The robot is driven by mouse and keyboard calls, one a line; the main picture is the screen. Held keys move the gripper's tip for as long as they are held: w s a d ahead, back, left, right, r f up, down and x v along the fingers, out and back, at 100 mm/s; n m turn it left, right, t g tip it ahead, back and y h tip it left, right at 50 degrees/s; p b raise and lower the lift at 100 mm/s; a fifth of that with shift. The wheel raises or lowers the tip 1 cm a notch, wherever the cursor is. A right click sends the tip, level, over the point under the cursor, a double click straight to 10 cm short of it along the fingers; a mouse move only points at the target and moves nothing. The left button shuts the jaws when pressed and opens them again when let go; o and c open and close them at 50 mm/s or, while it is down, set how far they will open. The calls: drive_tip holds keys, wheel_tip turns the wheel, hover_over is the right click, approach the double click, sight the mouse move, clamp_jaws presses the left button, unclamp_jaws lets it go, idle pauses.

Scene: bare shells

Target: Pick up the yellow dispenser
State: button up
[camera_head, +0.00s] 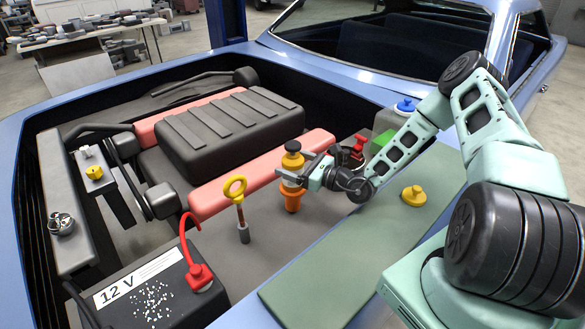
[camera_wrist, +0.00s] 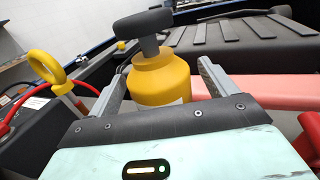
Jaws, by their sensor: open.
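The yellow dispenser (camera_head: 292,161) has a black pump top and stands upright in the engine bay, with an orange part (camera_head: 292,198) below it. In the wrist view the dispenser (camera_wrist: 160,82) sits between the two fingers of my gripper (camera_wrist: 163,76). Small gaps seem to show between its sides and the fingers. In the head view my gripper (camera_head: 297,173) reaches it from the right with its jaws open around the yellow body. The dispenser's lower part is hidden behind my gripper in the wrist view.
A yellow-ringed dipstick (camera_head: 236,190) stands left of the dispenser. A 12 V battery (camera_head: 150,285) with a red cable is at front left. The black engine cover (camera_head: 228,125) and a red bar (camera_head: 262,172) lie behind. A yellow cap (camera_head: 413,195) sits on the green fender mat (camera_head: 330,270).

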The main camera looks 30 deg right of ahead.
drive_tip(key=shift+x, duration=1.05)
drive_tip(key=shift+r, duration=0.1)
drive_tip(key=c, duration=1.5)
